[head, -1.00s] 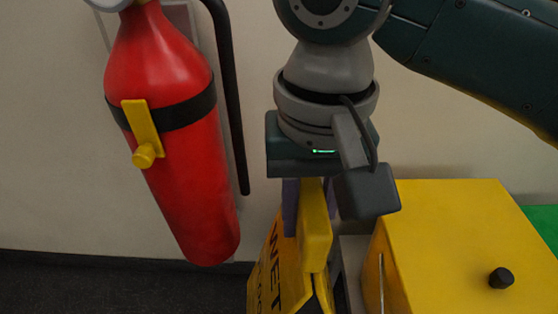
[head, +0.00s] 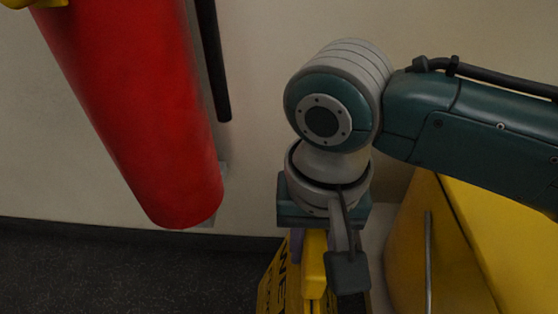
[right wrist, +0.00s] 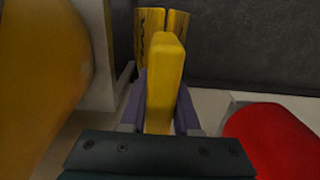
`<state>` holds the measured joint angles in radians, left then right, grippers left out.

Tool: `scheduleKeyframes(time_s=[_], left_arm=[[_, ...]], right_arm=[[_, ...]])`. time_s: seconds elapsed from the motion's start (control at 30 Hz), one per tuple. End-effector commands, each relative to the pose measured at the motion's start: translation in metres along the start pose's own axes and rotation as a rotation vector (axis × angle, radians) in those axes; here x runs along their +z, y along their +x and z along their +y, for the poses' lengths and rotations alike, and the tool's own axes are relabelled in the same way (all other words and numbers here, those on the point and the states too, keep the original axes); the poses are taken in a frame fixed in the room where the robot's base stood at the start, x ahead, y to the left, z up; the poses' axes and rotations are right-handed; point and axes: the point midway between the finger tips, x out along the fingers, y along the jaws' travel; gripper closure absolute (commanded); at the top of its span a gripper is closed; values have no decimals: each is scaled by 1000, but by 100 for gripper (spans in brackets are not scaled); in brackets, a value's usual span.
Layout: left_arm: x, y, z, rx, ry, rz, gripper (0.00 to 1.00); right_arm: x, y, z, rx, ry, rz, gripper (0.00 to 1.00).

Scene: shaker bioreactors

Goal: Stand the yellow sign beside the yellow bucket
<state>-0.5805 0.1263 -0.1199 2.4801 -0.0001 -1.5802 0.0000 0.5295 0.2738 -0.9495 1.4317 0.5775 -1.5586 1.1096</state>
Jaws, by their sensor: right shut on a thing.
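The yellow sign (head: 271,284) with black lettering hangs upright under my right gripper (head: 311,240) in the head view, at the lower middle. The right gripper is shut on the sign's top edge. In the right wrist view the sign's yellow top (right wrist: 165,85) stands between the purple fingers of the right gripper (right wrist: 160,105). The lower part of the sign runs out of the head view, so I cannot tell whether it touches the floor. My left gripper is not in view.
A red fire extinguisher (head: 145,120) hangs on the wall, left of the sign; it also shows in the right wrist view (right wrist: 270,140). Dark floor (head: 120,270) lies open at lower left.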

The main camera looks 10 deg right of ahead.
Motion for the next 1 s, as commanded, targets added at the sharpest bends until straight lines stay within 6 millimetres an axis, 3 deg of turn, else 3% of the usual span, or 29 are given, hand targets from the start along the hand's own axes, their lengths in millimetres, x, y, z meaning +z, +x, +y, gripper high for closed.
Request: scheduleKeyframes(time_s=[0.2, 0.43, 0.83, 0.87, 1.0], left_arm=[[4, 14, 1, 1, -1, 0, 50], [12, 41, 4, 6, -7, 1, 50], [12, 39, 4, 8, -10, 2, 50], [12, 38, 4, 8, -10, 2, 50], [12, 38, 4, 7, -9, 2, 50]], right_arm=[[0, 18, 0, 0, 0, 1, 100], [-1, 53, 0, 0, 0, 2, 100], [0, 55, -1, -2, 0, 1, 100], [0, 55, 0, 0, 0, 0, 67], [0, 54, 0, 0, 0, 0, 51]])
